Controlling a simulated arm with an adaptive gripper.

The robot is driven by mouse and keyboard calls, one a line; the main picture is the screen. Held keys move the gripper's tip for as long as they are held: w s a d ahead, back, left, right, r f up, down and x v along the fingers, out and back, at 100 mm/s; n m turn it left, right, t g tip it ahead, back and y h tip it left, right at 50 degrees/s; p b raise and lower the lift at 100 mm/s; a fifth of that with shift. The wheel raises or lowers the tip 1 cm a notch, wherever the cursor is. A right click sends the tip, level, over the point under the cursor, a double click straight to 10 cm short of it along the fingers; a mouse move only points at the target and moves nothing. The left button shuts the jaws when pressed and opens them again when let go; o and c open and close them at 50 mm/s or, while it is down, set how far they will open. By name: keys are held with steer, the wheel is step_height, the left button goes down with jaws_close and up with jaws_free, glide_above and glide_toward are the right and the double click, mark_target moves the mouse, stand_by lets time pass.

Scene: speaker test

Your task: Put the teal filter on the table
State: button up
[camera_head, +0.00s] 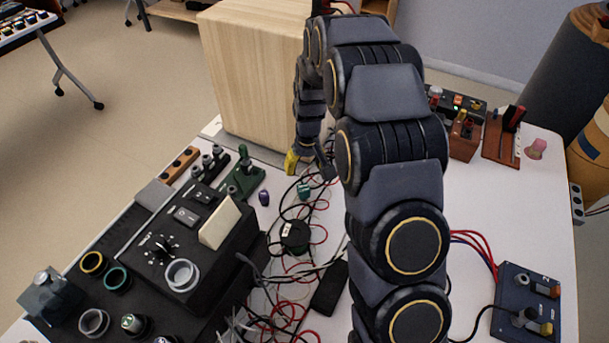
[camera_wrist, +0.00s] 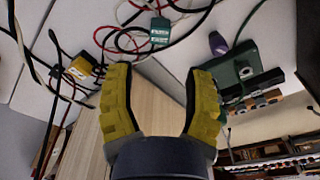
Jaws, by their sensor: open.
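A small teal block (camera_head: 304,190), which looks like the teal filter, is among the cables on the white table (camera_head: 480,205). It also shows near the top of the wrist view (camera_wrist: 161,30), beyond my fingertips. Cables lie around it, and I cannot tell whether it touches the tabletop or rests on a cable. My gripper (camera_head: 306,164) is near it, just behind it in the head view. In the wrist view my gripper (camera_wrist: 160,73) is open, with its yellow fingers wide apart and nothing between them.
A large wooden box (camera_head: 250,75) stands behind my gripper. A small purple piece (camera_head: 264,198) and a green device (camera_head: 243,178) are left of the teal block. Tangled cables and a black control panel (camera_head: 190,235) crowd the front left. A teal ring (camera_head: 117,278) sits there.

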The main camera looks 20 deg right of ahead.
steer(key=s+a+r+g, duration=0.1)
steer(key=s+a+r, duration=0.3)
steer(key=s+r, duration=0.95)
steer(key=s+a+r+g, duration=0.1)
steer(key=s+r, duration=0.1)
steer(key=s, duration=0.8)
steer(key=s+a+r+g, duration=0.1)
steer(key=s+r, duration=0.1)
steer(key=s, duration=0.8)
